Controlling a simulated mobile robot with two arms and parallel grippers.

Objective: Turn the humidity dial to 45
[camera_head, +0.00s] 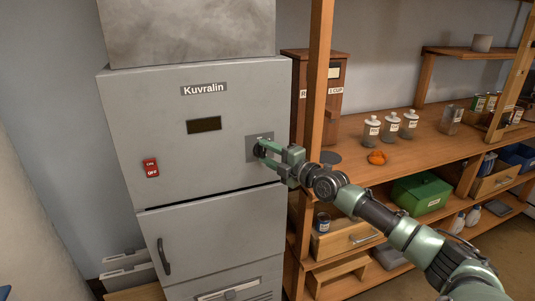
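The humidity dial (258,151) is a small dark knob on a square grey plate (251,142), on the right side of the grey Kuvralin cabinet's front (222,160). My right gripper (264,151) reaches in from the right with its green fingers at the dial. The fingers appear to be on either side of the knob and partly hide it. Whether they press on it cannot be told. The dial's marks are too small to read. The display (204,125) is dark, with no readable number. My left gripper is not in view.
A red on/off switch (151,168) sits left on the cabinet front. Below is a door with a dark handle (163,257).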

